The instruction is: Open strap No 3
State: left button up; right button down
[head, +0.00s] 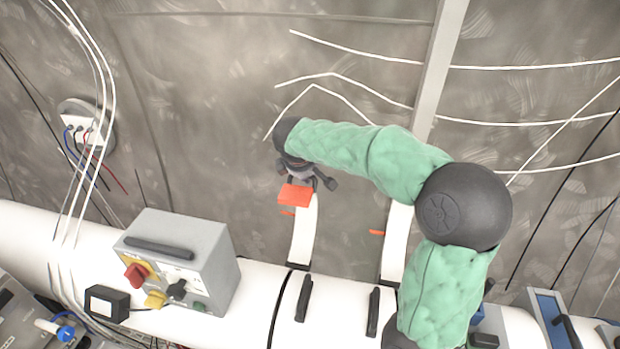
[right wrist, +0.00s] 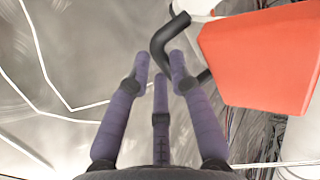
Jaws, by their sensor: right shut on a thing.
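A white strap (head: 303,235) stands up from the white pipe, with an orange-red block (head: 296,195) near its upper end. No number can be read on it. My right gripper (head: 304,180) is at the top of this strap, just above the orange block. In the right wrist view its purple-grey fingers (right wrist: 160,62) are shut around a black bent bar (right wrist: 168,38) beside the large orange block (right wrist: 262,58). The fingers partly hide the bar. A second white strap (head: 394,245) stands to the right, partly behind my arm. My left gripper is not in view.
The white pipe (head: 262,285) runs along the bottom, with black handles (head: 303,298) on it. A grey control box (head: 178,262) with knobs stands at left. White cables (head: 350,90) cross the steel wall. Open space lies between the strap and the box.

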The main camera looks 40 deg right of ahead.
jog(key=shift+s+a+t+b, duration=0.3)
jog(key=shift+s+a+b, duration=0.2)
jog(key=shift+a+b, duration=0.25)
jog(key=shift+s+a+r+h+b, duration=0.3)
jog(key=shift+h, duration=0.1)
jog(key=c, duration=1.1)
grip_release()
jog(key=shift+d, duration=0.1)
jog(key=shift+r, duration=0.1)
jog(key=v, duration=1.2)
